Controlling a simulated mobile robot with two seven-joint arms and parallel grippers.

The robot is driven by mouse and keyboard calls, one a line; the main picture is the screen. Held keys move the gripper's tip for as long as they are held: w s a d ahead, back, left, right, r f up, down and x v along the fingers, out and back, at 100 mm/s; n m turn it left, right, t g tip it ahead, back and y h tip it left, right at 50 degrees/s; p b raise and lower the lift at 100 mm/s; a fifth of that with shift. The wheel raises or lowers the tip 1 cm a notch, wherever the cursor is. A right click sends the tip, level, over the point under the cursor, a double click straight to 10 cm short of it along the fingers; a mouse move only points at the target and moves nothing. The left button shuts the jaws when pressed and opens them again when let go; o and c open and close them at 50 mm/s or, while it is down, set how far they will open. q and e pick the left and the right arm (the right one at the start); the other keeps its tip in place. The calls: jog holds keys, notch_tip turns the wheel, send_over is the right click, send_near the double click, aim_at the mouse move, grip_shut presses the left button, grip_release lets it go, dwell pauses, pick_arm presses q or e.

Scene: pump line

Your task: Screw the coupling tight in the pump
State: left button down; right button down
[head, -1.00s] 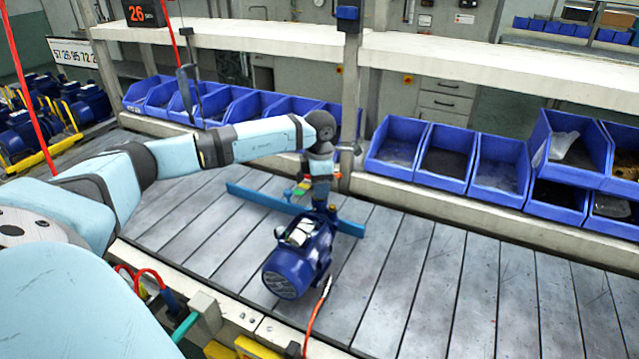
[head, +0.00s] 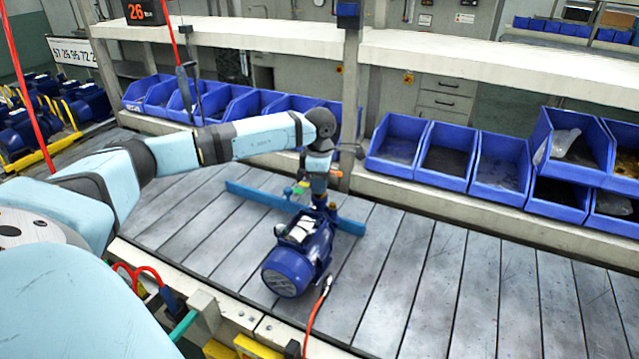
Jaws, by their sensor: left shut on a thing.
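The blue pump (head: 293,262) lies on the slatted conveyor, its round ribbed end toward me. My left arm reaches in from the left, and its gripper (head: 322,205) points down at the far end of the pump. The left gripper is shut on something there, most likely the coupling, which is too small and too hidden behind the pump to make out. My right gripper is not in view.
A blue bar (head: 262,200) lies across the conveyor behind the pump. A red hose (head: 318,312) ends at the pump's right side. Blue bins (head: 447,157) line the back under a white shelf (head: 490,62). The conveyor (head: 440,270) to the right is clear.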

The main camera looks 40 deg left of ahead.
pick_arm(q)
jog(key=shift+m+b, duration=0.35)
jog(key=shift+m, duration=1.35)
jog(key=shift+f+m+b, duration=0.1)
jog(key=shift+m+b, duration=0.25)
jog(key=shift+m, duration=1.45)
